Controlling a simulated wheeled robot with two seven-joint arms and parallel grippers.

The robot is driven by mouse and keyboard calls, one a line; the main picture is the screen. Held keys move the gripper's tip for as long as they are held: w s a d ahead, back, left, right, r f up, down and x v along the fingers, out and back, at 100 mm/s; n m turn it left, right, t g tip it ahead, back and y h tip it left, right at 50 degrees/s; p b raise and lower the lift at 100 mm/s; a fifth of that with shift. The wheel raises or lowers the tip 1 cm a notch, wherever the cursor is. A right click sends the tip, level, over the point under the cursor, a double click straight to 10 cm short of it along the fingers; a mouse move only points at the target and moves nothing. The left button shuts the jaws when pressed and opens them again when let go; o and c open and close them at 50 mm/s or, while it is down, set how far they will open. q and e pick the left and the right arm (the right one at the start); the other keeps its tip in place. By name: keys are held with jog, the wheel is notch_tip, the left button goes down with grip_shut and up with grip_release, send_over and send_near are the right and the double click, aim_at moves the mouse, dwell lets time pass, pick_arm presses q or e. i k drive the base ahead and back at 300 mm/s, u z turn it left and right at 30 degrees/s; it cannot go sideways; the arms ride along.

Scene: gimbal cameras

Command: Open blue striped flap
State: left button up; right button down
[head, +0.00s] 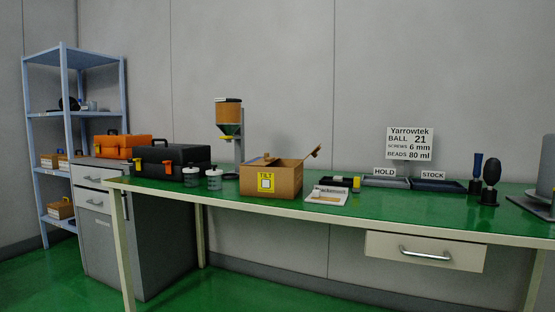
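A cardboard box (286,183) stands on the green table, with a yellow TILT label on its front. One narrow flap (314,151) sticks up and outward at its right side. Another flap (262,159) shows low at the back left of the top. I cannot make out blue stripes on any flap at this size. The inside of the box is hidden. Neither of my grippers is in view.
On the green table (400,212) stand a black toolbox (173,161), small jars (214,180), a hopper stand (229,118), a white card (326,195), HOLD (385,182) and STOCK (437,186) trays, and dark upright tools (490,176). A drawer (424,252) hangs under the front edge.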

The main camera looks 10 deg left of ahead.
aim_at(259, 161)
jog(key=u, duration=0.05)
jog(key=i, duration=1)
jog(key=u, duration=0.55)
jog(key=k, duration=0.5)
jog(key=u, duration=0.55)
jog(key=i, duration=0.8)
